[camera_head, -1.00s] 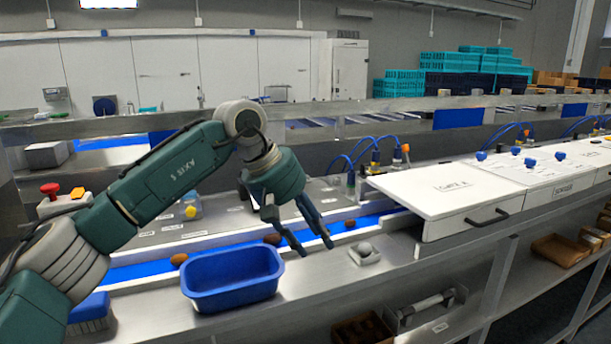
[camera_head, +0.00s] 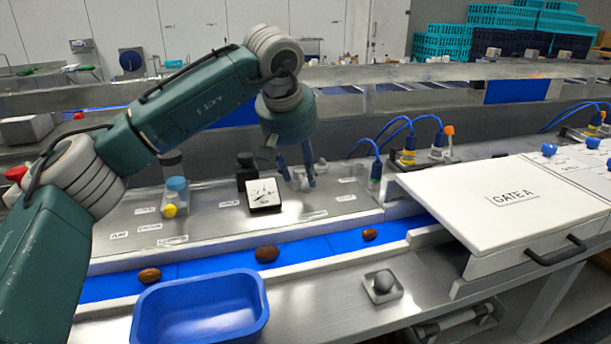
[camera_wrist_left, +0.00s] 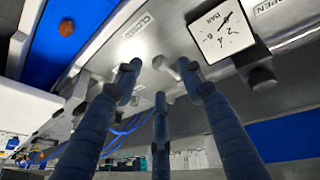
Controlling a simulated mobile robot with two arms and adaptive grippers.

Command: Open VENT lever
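My left gripper (camera_head: 297,176) points down over the steel panel (camera_head: 225,218), just right of the square white gauge (camera_head: 264,194). In the left wrist view, its blue fingers (camera_wrist_left: 158,72) are spread, with a small grey metal part (camera_wrist_left: 162,62) between two fingertips. I cannot tell whether this part is the VENT lever or whether the fingers touch it. A CLOSED label (camera_wrist_left: 138,25) lies beyond the fingertips, and an OPEN label (camera_wrist_left: 272,5) is past the gauge. The lever's handle and the VENT label are not clearly readable. My right gripper is not in view.
A blue belt (camera_head: 205,266) carries several brown dates in front of the panel. A blue tub (camera_head: 200,310) and a small grey ball in a holder (camera_head: 382,284) stand nearer.

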